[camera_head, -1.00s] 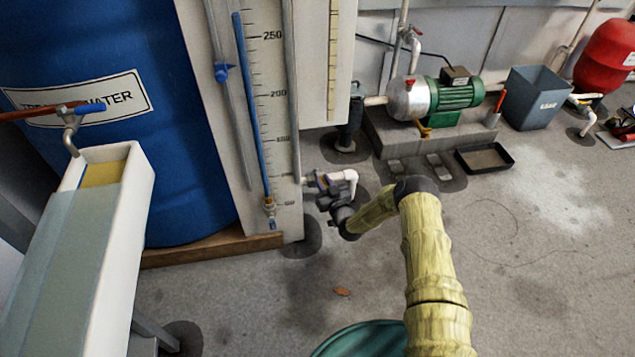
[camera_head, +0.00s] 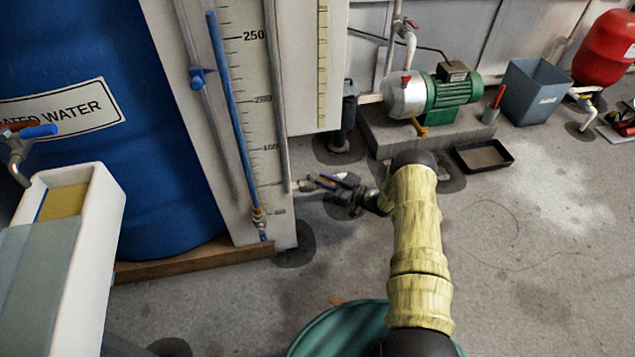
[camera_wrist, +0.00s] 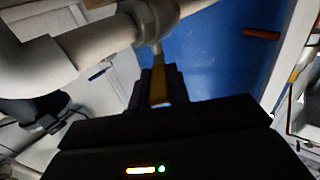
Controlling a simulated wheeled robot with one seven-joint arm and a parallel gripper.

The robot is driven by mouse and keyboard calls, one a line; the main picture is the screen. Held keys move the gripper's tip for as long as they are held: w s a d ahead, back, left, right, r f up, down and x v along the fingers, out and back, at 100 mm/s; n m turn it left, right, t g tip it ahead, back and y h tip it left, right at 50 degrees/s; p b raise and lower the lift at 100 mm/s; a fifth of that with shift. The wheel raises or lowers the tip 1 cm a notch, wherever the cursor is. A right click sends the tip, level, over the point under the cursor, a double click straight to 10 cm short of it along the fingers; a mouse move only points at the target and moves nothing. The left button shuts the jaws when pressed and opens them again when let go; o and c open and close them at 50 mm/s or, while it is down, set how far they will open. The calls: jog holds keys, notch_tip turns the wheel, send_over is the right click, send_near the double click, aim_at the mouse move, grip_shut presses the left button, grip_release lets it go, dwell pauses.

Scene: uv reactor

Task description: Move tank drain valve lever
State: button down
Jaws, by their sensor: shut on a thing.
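My gripper (camera_wrist: 158,78) is shut on a narrow yellow-brown lever (camera_wrist: 159,92), which stands between the two dark fingers in the wrist view. The lever's upper end meets the nut of a pale pipe (camera_wrist: 95,45) that runs across the top of that view. In the head view my gripper (camera_head: 328,184) is low at the right foot of the white level-gauge panel (camera_head: 265,170), close above the floor. My wrist and fingers hide most of the valve there. The blue tank (camera_head: 75,160) stands left of the panel and also fills the wrist view's background (camera_wrist: 215,55).
Right-hand floor is open.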

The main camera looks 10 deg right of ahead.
jog(key=shift+w+d+g, duration=0.2)
jog(key=shift+d+g, duration=0.1)
jog(key=shift+a+n, duration=0.1)
jog(key=shift+n, duration=0.2)
jog(key=c, duration=1.3)
grip_release()
jog(key=shift+a, duration=0.1)
jog(key=p+v, duration=0.3)
jog(key=v, duration=0.5)
jog(key=p+v, duration=0.3)
jog(key=v, duration=0.6)
jog(key=shift+d+f, duration=0.25)
